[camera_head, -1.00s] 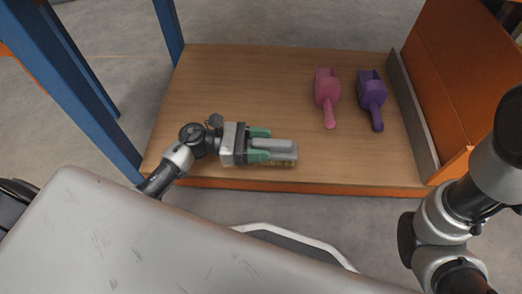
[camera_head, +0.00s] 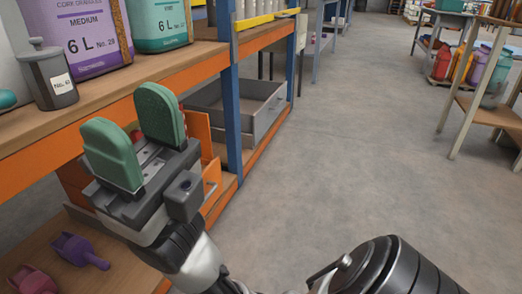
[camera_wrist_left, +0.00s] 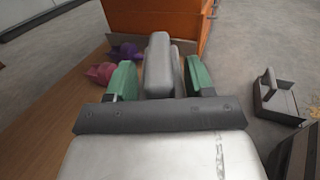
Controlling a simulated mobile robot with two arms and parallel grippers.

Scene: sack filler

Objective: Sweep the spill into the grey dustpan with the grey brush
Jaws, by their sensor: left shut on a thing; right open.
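In the left wrist view, my left gripper (camera_wrist_left: 160,72) is shut on the grey brush (camera_wrist_left: 158,52), whose rounded handle stands between the green fingers. Its bristles are hidden. My left gripper is outside the head view. My right gripper (camera_head: 133,118) is large in the head view, fingers apart and empty, in front of the shelving. A dark grey open pan-like thing with an upright part (camera_wrist_left: 267,84) lies on the floor at the right of the left wrist view; I cannot tell whether it is the dustpan.
A pink scoop (camera_head: 33,281) and a purple scoop (camera_head: 78,250) lie on the lower shelf. A purple 6 L container (camera_head: 86,40), a green container (camera_head: 158,25) and a lidded grey canister (camera_head: 52,80) stand above. A grey drawer (camera_head: 262,112) sits beyond the blue post.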

